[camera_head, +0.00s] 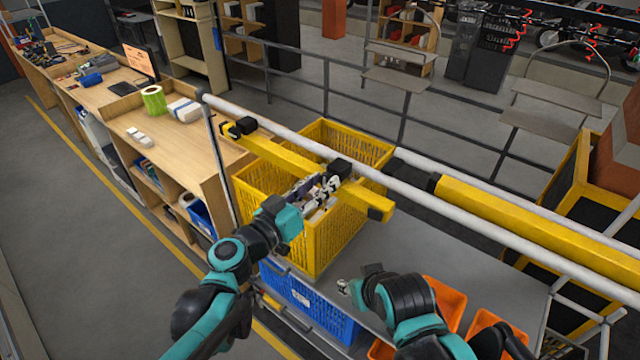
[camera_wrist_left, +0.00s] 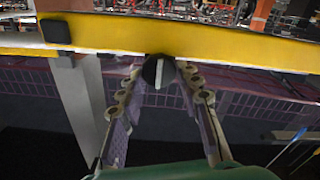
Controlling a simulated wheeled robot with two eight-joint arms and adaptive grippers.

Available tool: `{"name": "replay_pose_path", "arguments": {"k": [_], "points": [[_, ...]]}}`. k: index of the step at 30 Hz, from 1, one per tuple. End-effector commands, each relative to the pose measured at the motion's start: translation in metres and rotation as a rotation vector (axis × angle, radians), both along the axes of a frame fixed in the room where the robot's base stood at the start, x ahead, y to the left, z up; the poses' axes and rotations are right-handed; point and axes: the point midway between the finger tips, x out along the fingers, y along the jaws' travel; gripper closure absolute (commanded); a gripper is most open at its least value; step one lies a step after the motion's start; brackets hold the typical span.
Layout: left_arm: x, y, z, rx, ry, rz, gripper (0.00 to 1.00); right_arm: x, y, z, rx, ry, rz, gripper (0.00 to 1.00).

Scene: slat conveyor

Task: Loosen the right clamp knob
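The right clamp (camera_head: 341,168) is a black block on the yellow beam (camera_head: 376,203), above the yellow crate. Its round black knob (camera_wrist_left: 158,71) with a pale grip bar shows in the left wrist view, below the beam's edge. My left gripper (camera_head: 320,184) reaches up to this clamp. In the wrist view its two fingers (camera_wrist_left: 160,78) are spread, one on each side of the knob, with the tips close to it. I cannot tell whether they touch it. The left clamp (camera_head: 240,127) is free. My right gripper (camera_head: 345,287) is low by the grey table, its fingers unclear.
The yellow crate (camera_head: 367,232) lies under the beam. A long white rail (camera_head: 290,135) crosses above it. A blue crate (camera_head: 328,312) and orange bins (camera_head: 447,300) are near my right arm. A wooden bench (camera_head: 178,142) stands at left; the floor before it is clear.

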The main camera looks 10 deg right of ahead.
Motion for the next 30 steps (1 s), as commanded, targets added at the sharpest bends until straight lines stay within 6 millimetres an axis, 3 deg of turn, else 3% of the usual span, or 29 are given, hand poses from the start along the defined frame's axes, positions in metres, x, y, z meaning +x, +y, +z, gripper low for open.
{"name": "replay_pose_path", "arguments": {"k": [14,30], "points": [[0.001,0.0,-0.001,-0.07,0.089,0.0,0.95,0.0,0.0,-0.006,0.0,0.0,0.0,0.6],[0.002,0.002,-0.003,-0.366,0.468,0.0,0.95,0.0,0.0,-0.024,0.0,0.0,0.0,0.6]]}}
